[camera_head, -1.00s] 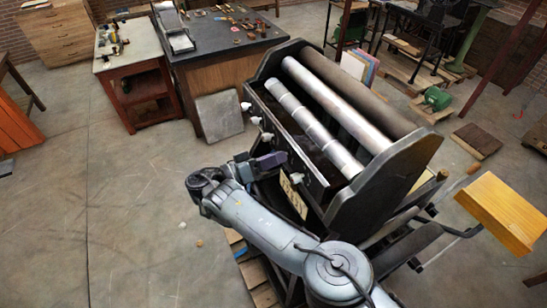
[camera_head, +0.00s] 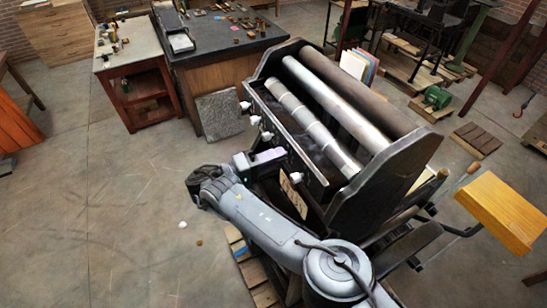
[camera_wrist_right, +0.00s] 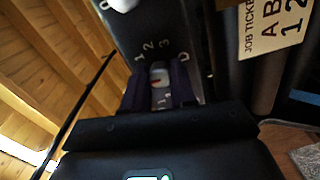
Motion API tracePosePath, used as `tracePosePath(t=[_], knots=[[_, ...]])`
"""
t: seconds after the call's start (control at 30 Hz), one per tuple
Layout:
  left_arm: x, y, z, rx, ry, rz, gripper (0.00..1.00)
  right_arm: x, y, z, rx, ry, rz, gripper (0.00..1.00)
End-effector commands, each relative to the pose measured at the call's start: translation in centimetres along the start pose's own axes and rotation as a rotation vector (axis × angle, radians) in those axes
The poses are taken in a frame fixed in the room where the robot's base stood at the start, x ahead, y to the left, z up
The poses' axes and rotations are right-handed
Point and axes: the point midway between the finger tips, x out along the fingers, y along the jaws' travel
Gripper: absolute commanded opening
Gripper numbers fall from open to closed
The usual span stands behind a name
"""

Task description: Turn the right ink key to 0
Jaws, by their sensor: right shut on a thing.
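An ink key (camera_wrist_right: 158,75), a pale knob with a small red mark, sits between the purple fingers of my right gripper (camera_wrist_right: 158,88) in the right wrist view. The gripper is shut on it. Figures 1, 2 and 3 and a letter that looks like D are printed around the key; its exact setting is unclear. In the head view my right gripper (camera_head: 280,156) reaches the front of the press (camera_head: 372,205) and hides this key. Other white keys show to its upper left (camera_head: 267,136) and lower right (camera_head: 296,178). My left gripper is out of view.
A job ticket (camera_wrist_right: 272,27) hangs on the press beside the gripped key. It also shows in the head view (camera_head: 293,195). Another white key is at the wrist view's top edge. A yellow board (camera_head: 502,210) stands right of the press. The floor at left is open.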

Motion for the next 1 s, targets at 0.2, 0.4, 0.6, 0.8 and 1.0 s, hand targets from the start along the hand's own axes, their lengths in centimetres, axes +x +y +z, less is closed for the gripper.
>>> tracePosePath(t=[0.2, 0.4, 0.6, 0.8, 1.0], knots=[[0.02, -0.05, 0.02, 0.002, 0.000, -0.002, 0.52, 0.09, -0.06, 0.02, -0.012, -0.001, 0.000, 0.00], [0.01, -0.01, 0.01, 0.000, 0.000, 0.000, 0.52, 0.09, -0.06, 0.02, -0.012, -0.001, 0.000, 0.00], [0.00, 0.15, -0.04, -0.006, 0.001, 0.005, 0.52, 0.08, -0.04, 0.02, -0.011, -0.001, 0.000, 0.51], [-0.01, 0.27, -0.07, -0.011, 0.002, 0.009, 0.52, 0.04, -0.01, 0.01, -0.010, -0.001, 0.000, 0.52], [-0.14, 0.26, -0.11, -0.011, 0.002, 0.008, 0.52, -0.13, 0.05, 0.03, -0.010, -0.001, 0.000, 0.52]])
